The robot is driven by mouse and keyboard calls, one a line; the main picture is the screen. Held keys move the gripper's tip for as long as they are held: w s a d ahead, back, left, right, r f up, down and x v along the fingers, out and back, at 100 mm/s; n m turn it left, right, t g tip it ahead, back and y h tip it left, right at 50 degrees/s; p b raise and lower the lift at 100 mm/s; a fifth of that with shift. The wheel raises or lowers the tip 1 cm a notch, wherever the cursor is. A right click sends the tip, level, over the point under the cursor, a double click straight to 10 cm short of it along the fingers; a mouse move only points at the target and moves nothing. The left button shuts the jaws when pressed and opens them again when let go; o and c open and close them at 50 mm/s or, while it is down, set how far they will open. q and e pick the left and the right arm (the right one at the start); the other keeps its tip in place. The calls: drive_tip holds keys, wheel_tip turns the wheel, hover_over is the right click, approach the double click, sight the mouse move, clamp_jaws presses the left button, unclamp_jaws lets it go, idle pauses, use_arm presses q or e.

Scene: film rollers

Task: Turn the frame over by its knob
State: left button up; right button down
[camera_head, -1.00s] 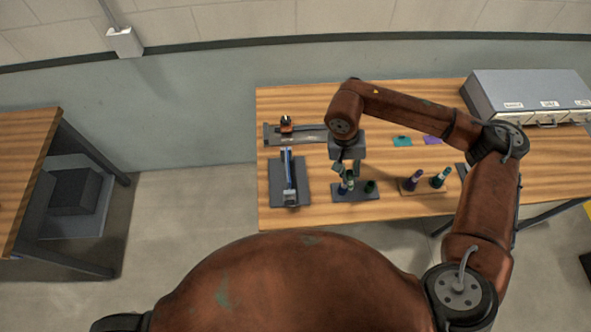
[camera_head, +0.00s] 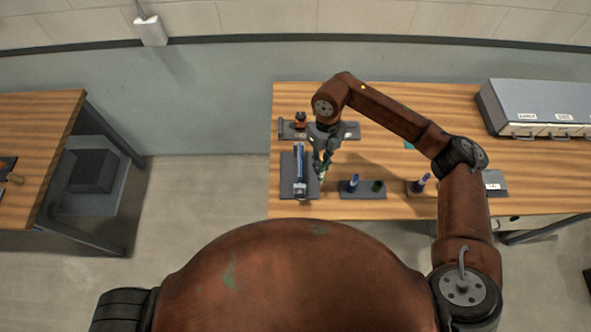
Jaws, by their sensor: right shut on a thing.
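A dark grey plate (camera_head: 287,180) lies on the left part of the table, with a long blue bar (camera_head: 299,165) along it and a pale grey block (camera_head: 300,190) at its near end. I cannot tell which part is the frame or its knob. My right gripper (camera_head: 322,172) points down just right of the bar, by the plate's right edge. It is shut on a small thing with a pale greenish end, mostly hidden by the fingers. My left gripper is out of view.
A dark block (camera_head: 362,194) holds a blue roller (camera_head: 352,182) and a green one (camera_head: 377,186). A purple roller (camera_head: 421,182) stands further right. A small orange and black device (camera_head: 300,119) sits on a grey rail behind. A grey drawer cabinet (camera_head: 540,105) is at back right.

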drive_tip(key=a+m+y+p, duration=0.1)
drive_tip(key=a+m, duration=0.3)
drive_tip(key=m, duration=0.6)
drive_tip(key=m+t+y+p, duration=0.2)
drive_tip(key=m+y, duration=0.1)
drive_tip(key=m, duration=1.1)
hover_over(299, 174)
drive_tip(key=a, duration=0.2)
use_arm(q)
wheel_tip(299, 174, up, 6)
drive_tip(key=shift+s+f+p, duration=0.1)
drive_tip(key=shift+p, duration=1.15)
use_arm(e)
wheel_tip(299, 174, down, 9)
drive_tip(key=shift+d+r, duration=0.2)
drive_tip(key=shift+d, duration=0.2)
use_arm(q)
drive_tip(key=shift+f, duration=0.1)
use_arm(e)
drive_tip(key=shift+d, duration=0.2)
